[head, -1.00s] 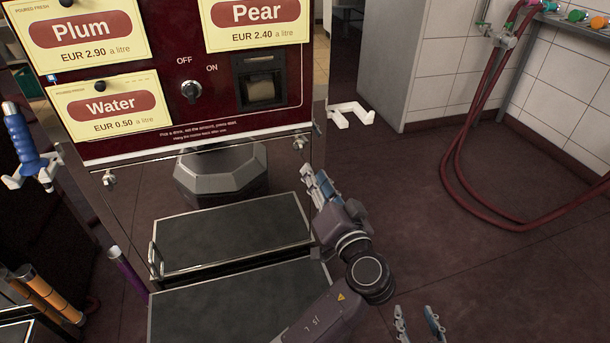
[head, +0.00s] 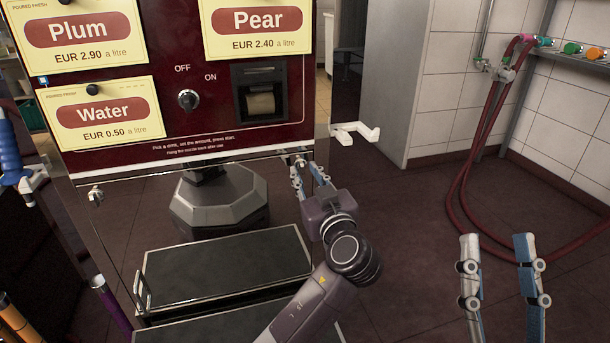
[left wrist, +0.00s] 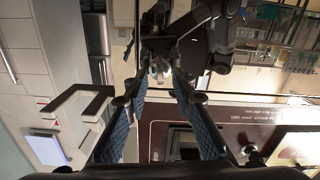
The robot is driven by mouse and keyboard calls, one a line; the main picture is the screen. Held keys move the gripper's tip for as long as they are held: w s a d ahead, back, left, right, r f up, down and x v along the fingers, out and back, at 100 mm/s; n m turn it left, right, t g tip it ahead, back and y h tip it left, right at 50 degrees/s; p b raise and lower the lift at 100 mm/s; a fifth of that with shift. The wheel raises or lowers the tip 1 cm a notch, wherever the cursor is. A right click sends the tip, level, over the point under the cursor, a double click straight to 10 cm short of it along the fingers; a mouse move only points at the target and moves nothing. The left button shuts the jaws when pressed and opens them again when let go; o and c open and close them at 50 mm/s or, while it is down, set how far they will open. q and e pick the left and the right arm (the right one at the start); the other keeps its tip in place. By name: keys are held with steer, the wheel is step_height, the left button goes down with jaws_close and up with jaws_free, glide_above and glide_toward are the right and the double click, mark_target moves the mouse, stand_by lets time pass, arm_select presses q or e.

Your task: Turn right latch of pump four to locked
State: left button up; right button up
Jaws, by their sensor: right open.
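The pump cabinet (head: 200,148) has a dark red front with Plum, Pear and Water price cards. Its right latch (head: 299,158) is a small metal piece under the panel's lower right edge, partly hidden by my fingers. The left latch (head: 95,194) sits at the lower left. My left gripper (head: 306,172) is open, its fingertips at the right latch. In the left wrist view a small metal piece (left wrist: 160,69), likely this latch, shows between the spread fingers (left wrist: 158,100); contact is unclear. My right gripper (head: 499,245) is open and empty at lower right.
A white forked nozzle holder (head: 355,133) sticks out right of the cabinet. A dark step (head: 225,268) lies below it. A blue-handled nozzle (head: 12,155) hangs at left. Red hoses (head: 457,200) loop by the tiled wall. The floor between is clear.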

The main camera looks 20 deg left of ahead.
arm_select(q)
steer(key=shift+w+a, duration=0.3)
steer(key=shift+w, duration=0.15)
arm_select(e)
steer(key=shift+s+r, duration=0.25)
steer(key=shift+r, duration=0.05)
arm_select(q)
steer(key=shift+c, duration=0.4)
jaws_close()
arm_select(e)
steer(key=shift+y, duration=0.3)
arm_select(q)
steer(key=shift+m+p, duration=0.5)
steer(key=shift+m, duration=0.1)
steer(key=shift+o, duration=0.4)
jaws_free()
arm_select(e)
steer(key=w+f, duration=0.1)
steer(key=w+f+g, duration=0.1)
steer(key=f, duration=0.1)
steer(key=w+f+g+h, duration=0.1)
steer(key=shift+w+a+f, duration=0.15)
steer(key=shift+w+f, duration=0.05)
steer(key=shift+f, duration=0.05)
